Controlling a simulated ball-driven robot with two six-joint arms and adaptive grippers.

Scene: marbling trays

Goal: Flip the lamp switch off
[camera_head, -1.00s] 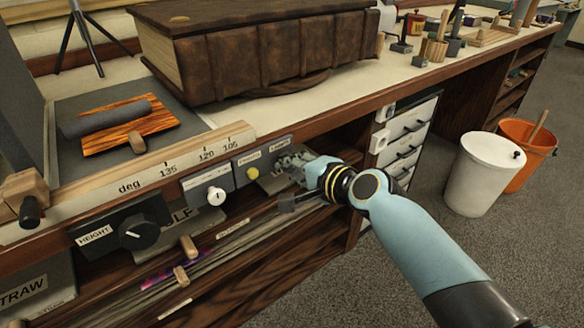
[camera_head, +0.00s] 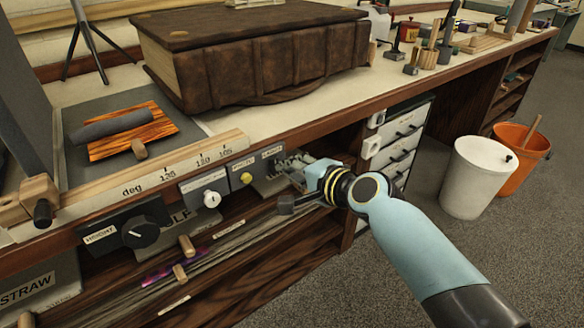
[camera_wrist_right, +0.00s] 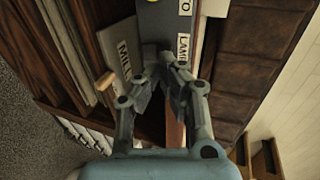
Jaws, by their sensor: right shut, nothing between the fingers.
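The lamp control plate, with its white label (camera_head: 272,151), is at the right end of the row of controls under the bench edge. In the right wrist view the label reads LAMP (camera_wrist_right: 183,47). The lamp switch itself is hidden behind my fingers, so its position cannot be read. My right gripper (camera_head: 284,168) is shut and empty, with its fingertips right at the lamp plate. I cannot tell whether they touch the switch. The right wrist view also shows the fingertips (camera_wrist_right: 166,68) just beside the label. My left gripper is not in view.
A yellow button (camera_head: 247,178), a white knob (camera_head: 211,198) and a black height knob (camera_head: 139,232) sit left of the lamp plate. A large brown book (camera_head: 265,60) lies on the bench above. White drawers (camera_head: 400,148) stand to the right, beyond them a white bin (camera_head: 478,178).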

